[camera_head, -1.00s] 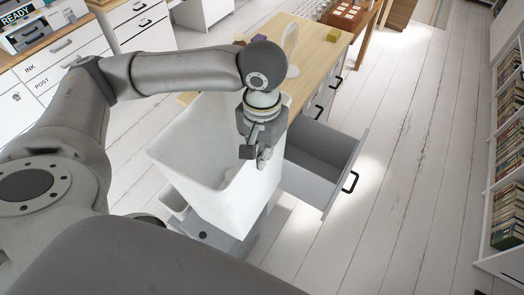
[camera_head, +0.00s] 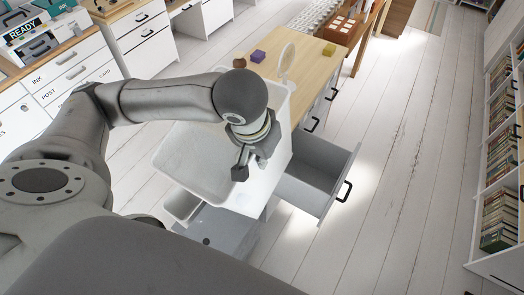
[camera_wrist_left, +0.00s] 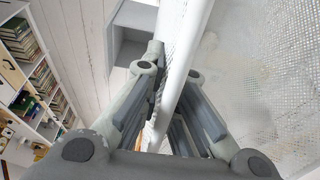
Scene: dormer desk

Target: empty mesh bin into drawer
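The white mesh bin (camera_head: 268,183) is large and open-topped, in front of the desk at mid-picture in the head view. Its pale inside shows, and I see no contents there. My left gripper (camera_head: 247,165) is at the bin's right rim. In the left wrist view, the fingers (camera_wrist_left: 172,75) are closed on either side of the white rim, with mesh wall (camera_wrist_left: 250,80) to the right. The open drawer (camera_head: 318,178) juts out just right of the bin; its visible inside is grey and bare. My right gripper is not in view.
The desk top (camera_head: 300,75) holds a round mirror (camera_head: 287,62), a purple block (camera_head: 258,56), a yellow block (camera_head: 329,50) and a brown ball (camera_head: 239,63). A bookshelf (camera_head: 500,200) stands at the right. The plank floor between is clear.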

